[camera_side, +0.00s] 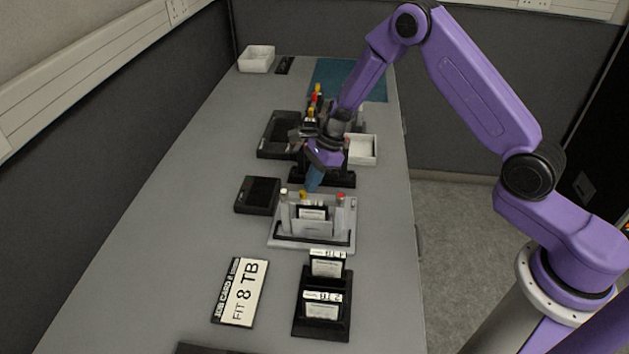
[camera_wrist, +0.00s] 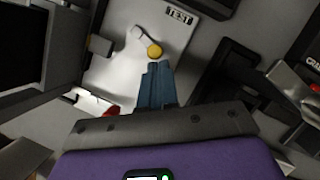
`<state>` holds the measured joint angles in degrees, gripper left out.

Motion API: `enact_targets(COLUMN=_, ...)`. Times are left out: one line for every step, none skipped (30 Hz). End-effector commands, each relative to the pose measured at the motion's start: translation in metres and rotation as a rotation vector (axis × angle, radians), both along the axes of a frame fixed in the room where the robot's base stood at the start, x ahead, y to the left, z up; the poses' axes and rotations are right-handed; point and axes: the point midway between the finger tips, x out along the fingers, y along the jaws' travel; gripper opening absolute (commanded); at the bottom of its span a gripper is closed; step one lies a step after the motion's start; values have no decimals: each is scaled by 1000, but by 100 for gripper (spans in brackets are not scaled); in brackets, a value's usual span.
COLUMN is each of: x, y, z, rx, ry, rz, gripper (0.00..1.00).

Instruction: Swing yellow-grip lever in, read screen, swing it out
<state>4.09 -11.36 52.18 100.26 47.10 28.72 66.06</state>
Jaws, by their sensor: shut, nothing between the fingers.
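My gripper (camera_side: 313,183) is shut and empty, its blue fingers pointing down over the back of a light grey test fixture (camera_side: 284,240). In the wrist view, the fingertips (camera_wrist: 156,68) are just beside the round yellow grip (camera_wrist: 154,50) of a pale lever; I cannot tell whether they touch. The yellow grip (camera_side: 303,195) shows small in the side view, close by the fingers. A red-topped lever (camera_side: 340,198) stands at the fixture's right, its red grip (camera_wrist: 112,111) in the wrist view. A dark screen unit (camera_side: 259,194) sits left of the fixture; its display is unreadable.
A "FIT 8 TB" card (camera_side: 240,291) and a black rack (camera_side: 321,331) with labelled drives stand in front. Behind are another dark unit (camera_side: 280,132), a white tray (camera_side: 361,149) and a white bin (camera_side: 256,58). The table's left side is clear.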

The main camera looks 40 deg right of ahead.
Motion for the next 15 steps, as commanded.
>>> enact_targets(x=4, y=0, z=0, rx=0, ry=-2, rz=34, gripper=0)
enact_targets(x=6, y=1, z=0, rx=-1, ry=-2, rz=53, gripper=0)
enact_targets(x=9, y=2, z=0, rx=-1, ry=-1, rz=64, gripper=0)
enact_targets(x=11, y=3, z=0, rx=-2, ry=-1, rz=62, gripper=0)
enact_targets(x=14, y=4, z=0, rx=-1, ry=0, rz=61, gripper=0)
enact_targets(x=16, y=5, z=0, rx=-2, ry=-1, rz=62, gripper=0)
enact_targets(x=17, y=6, z=0, rx=-2, ry=1, rz=61, gripper=0)
enact_targets(x=18, y=6, z=0, rx=-2, ry=1, rz=61, gripper=0)
enact_targets(x=19, y=6, z=0, rx=-2, ry=1, rz=60, gripper=0)
enact_targets(x=19, y=7, z=0, rx=-2, ry=1, rz=60, gripper=0)
enact_targets(x=19, y=7, z=0, rx=-2, ry=1, rz=60, gripper=0)
enact_targets(x=19, y=7, z=0, rx=-2, ry=1, rz=60, gripper=0)
enact_targets(x=19, y=7, z=0, rx=-2, ry=2, rz=59, gripper=0)
enact_targets(x=19, y=6, z=0, rx=-2, ry=2, rz=59, gripper=0)
enact_targets(x=19, y=6, z=0, rx=-2, ry=2, rz=59, gripper=0)
